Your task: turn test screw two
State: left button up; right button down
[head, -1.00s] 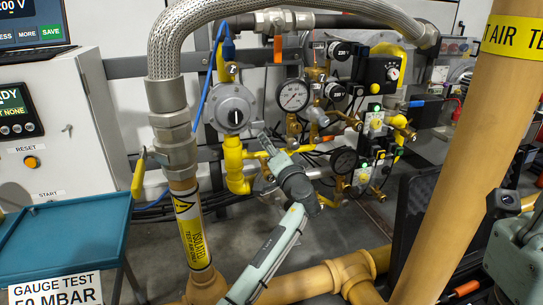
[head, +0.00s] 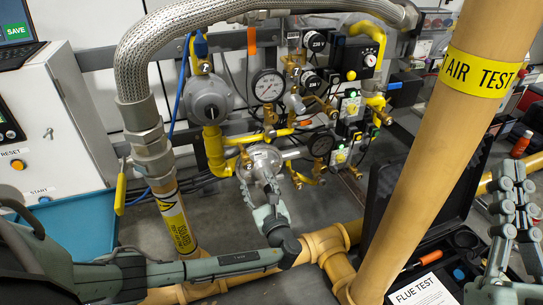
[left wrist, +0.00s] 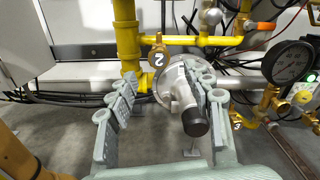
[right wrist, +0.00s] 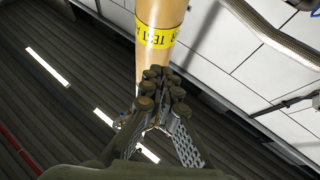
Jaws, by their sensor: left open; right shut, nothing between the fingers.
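A brass fitting with a tag marked 2 (left wrist: 158,58) hangs below the horizontal yellow pipe in the left wrist view, behind the fingertips and between them. The same brass fitting (head: 245,161) looks small in the head view. A silver round regulator (head: 262,160) sits beside it; in the left wrist view its stub with a black cap (left wrist: 194,120) points towards me. My left gripper (head: 268,190) is open in front of the regulator; in the left wrist view the stub lies between the fingers, nearer the right one. Contact cannot be told. My right gripper (head: 514,195) is shut and empty at the far right.
Gauges (head: 267,86), valves and yellow pipes crowd around the regulator. A thick tan pipe (head: 440,150) stands between my grippers. A braided hose (head: 140,60) arches on the left. An open black case (head: 390,215) lies low right. The white control cabinet (head: 55,120) is left.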

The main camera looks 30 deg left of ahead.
aim_at(249, 167)
pick_arm(q)
jog(key=b+x, duration=0.1)
jog(key=x, duration=0.5)
jog(key=shift+a+f, duration=0.1)
jog(key=shift+a, duration=0.1)
jog(key=shift+w+a, duration=0.35)
jog(key=shift+a, duration=0.05)
pick_arm(e)
jog(key=shift+s+d+r+t, duration=0.3)
jog(key=shift+s+r+t, duration=0.2)
jog(key=shift+r+t, duration=0.1)
jog(key=shift+s+d+r+t, duration=0.25)
jog(key=shift+s+r+t, duration=0.2)
jog(key=shift+r+t, duration=0.15)
pick_arm(q)
jog(key=c, duration=1.2)
pick_arm(e)
jog(key=shift+w, duration=0.1)
